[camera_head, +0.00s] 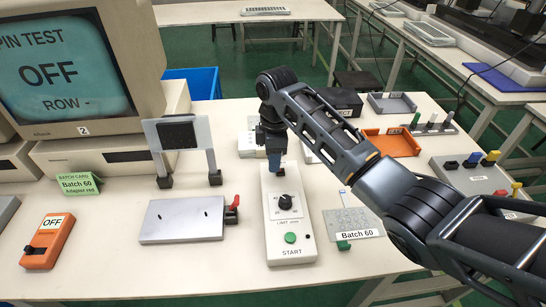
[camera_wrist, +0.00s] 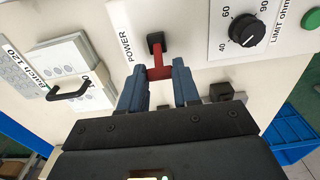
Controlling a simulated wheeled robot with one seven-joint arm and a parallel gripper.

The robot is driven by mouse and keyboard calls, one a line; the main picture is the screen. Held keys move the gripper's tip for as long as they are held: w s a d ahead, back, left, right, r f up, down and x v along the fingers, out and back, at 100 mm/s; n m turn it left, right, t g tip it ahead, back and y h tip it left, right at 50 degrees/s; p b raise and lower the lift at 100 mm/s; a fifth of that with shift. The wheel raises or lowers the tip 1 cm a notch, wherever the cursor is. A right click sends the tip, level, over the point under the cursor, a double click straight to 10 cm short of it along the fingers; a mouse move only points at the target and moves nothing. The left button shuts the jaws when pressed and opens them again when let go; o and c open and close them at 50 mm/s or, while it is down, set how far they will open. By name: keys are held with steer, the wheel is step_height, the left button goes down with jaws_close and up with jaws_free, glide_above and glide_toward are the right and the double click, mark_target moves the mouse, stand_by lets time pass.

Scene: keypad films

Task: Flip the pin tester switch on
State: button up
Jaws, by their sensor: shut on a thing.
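The pin tester (camera_head: 302,218) is a white box in the middle of the table, with a black limit knob (camera_head: 285,202) and a green START button (camera_head: 290,238). Its red power switch lever (camera_wrist: 159,72) stands out of a black slot beside the word POWER in the wrist view. My gripper (camera_head: 275,157) is over the far end of the tester. In the wrist view its two blue fingers (camera_wrist: 158,78) are on either side of the red lever and shut on it. The monitor (camera_head: 62,70) reads PIN TEST OFF, ROW -. The lever is hidden in the head view.
A metal fixture plate (camera_head: 180,222) with a red clamp lies left of the tester. An orange box (camera_head: 48,243) marked OFF is at far left. A grey Batch 60 plate (camera_head: 352,221) lies to the right. An orange tray (camera_head: 392,143) is further back.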

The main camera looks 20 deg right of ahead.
steer(key=shift+s+d+r+y+p, duration=0.2)
steer(key=shift+d+y+p, duration=0.25)
steer(key=shift+y, duration=0.45)
steer(key=shift+s+d+f+t+y, duration=0.1)
steer(key=shift+d+t+y, duration=0.2)
steer(key=shift+y, duration=0.3)
steer(key=shift+s+d+f+t+y, duration=0.1)
steer(key=shift+d+t+y, duration=0.2)
steer(key=shift+y, duration=0.3)
steer(key=y+b, duration=0.1)
steer(key=d+t+y+b, duration=0.1)
steer(key=d+f+y+b, duration=0.1)
steer(key=y+b, duration=0.1)
steer(key=shift+s, duration=0.25)
steer(key=y+b, duration=0.1)
steer(key=b, duration=0.1)
steer(key=d+t+y+b, duration=0.1)
steer(key=b, duration=0.1)
steer(key=shift+s+f+y, duration=0.1)
steer(key=shift+s+y, duration=0.1)
steer(key=shift+y, duration=0.1)
steer(key=shift+d, duration=0.1)
steer(key=o, duration=1.1)
steer(key=shift+c, duration=0.2)
steer(key=v, duration=0.8)
steer(key=shift+b, duration=0.4)
